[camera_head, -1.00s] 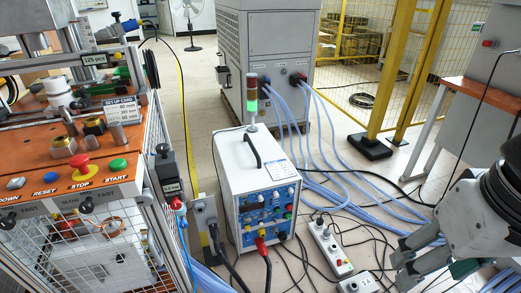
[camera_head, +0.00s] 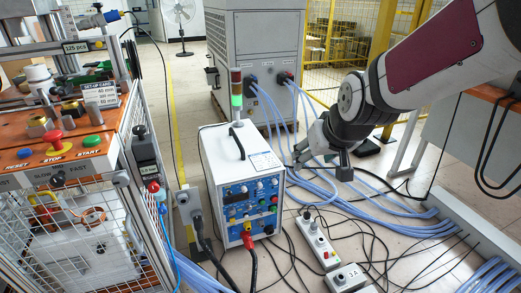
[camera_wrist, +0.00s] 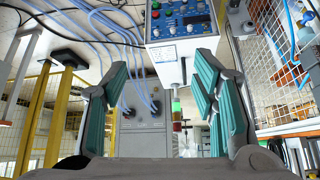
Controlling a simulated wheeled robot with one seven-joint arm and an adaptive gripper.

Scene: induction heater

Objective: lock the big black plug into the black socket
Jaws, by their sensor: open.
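A black plug (camera_head: 197,222) with a thick black cable hangs at a grey socket box (camera_head: 188,204), left of the white heater unit. I cannot tell whether it is fully seated or locked, or whether it is the task's plug. A black connector also shows on the grey cabinet behind (camera_head: 253,79). My gripper (camera_head: 308,150) is in the air right of the heater unit, apart from the plug. In the wrist view its teal-padded fingers (camera_wrist: 160,85) are spread, with nothing between them.
The orange-topped press station (camera_head: 60,155) with its mesh cage is at the left. Blue hoses (camera_head: 330,190) and loose cables cover the floor at right. A yellow fence and an orange-topped table stand at the right.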

